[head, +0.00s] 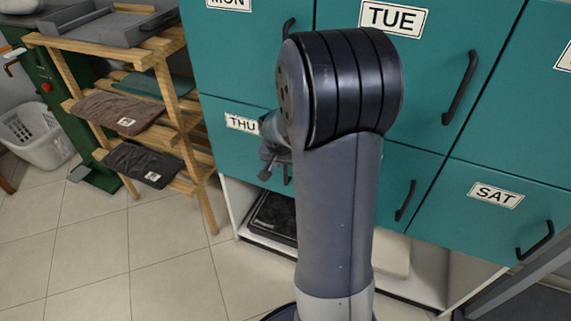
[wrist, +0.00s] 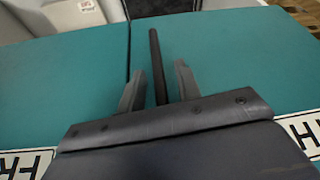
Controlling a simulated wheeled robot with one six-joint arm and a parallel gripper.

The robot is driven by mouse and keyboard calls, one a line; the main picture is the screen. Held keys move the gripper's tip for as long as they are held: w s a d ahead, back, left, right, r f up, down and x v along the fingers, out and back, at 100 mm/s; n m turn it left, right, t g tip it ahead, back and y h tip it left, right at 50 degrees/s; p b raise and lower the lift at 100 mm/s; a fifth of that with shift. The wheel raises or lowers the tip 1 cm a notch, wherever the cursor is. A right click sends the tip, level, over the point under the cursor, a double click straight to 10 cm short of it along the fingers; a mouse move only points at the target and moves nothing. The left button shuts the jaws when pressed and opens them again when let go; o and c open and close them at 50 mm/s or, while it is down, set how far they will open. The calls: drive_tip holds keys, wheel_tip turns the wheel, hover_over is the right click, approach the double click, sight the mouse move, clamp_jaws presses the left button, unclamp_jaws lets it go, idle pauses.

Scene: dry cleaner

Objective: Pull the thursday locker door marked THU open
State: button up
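The THU door (head: 232,145) is a teal locker door in the lower row, left of centre in the head view. It looks shut, flush with its neighbours. Its THU label (head: 241,123) is white. Its black bar handle (wrist: 157,68) stands upright near the door's seam in the wrist view; in the head view my arm hides part of it. My gripper (wrist: 158,85) is open, with one finger on each side of the handle and a visible gap to both. In the head view my gripper (head: 273,160) shows partly behind my arm, at the door front.
The TUE door (head: 420,75) is above right and the SAT door (head: 480,215) lower right, both shut. A wooden rack (head: 175,100) with folded garments stands close on the left. A white basket (head: 38,135) is farther left. Tiled floor is clear at front left.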

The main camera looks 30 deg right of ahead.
drive_tip(key=shift+c, duration=0.4)
clamp_jaws()
